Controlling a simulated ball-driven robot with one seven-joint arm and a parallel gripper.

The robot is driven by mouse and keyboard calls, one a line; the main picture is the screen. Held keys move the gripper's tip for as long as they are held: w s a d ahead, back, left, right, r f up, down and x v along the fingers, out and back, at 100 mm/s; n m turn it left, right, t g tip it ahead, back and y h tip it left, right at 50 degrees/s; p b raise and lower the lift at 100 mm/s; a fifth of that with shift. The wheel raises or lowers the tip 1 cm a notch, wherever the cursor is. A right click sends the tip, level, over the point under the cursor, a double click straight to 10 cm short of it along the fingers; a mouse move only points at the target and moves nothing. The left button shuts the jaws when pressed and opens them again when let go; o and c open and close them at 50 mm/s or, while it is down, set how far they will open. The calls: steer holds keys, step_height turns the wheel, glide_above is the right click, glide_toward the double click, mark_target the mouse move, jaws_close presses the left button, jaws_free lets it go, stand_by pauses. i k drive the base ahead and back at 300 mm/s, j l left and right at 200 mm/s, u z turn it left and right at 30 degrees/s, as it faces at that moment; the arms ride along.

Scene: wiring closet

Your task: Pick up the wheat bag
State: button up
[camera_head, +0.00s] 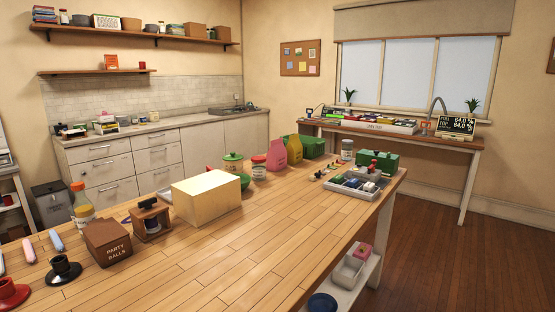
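Two upright bags stand close together at the far side of the wooden table. One is a pink bag (277,158), and the other is a yellow-olive bag (294,149) just to its right and slightly behind. Both have narrowed tops. Their labels are too small to read, so I cannot tell for sure which is the wheat bag. My gripper is not in view.
The wooden table (260,240) has free room in front. A grey tray (345,188) holds small items to the right.

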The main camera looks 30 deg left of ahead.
mark_target(276, 157)
steer(key=i+u, duration=0.15)
steer(key=u, duration=0.25)
steer(key=i+l+u, duration=0.15)
steer(key=u, duration=0.25)
steer(key=i+l+u, duration=0.2)
steer(key=i+l, duration=0.15)
steer(key=i+l+u, duration=0.2)
steer(key=i+l, duration=0.15)
steer(key=l, duration=0.15)
steer(key=i+l+u, duration=0.2)
steer(key=l, duration=0.25)
steer(key=i, duration=0.1)
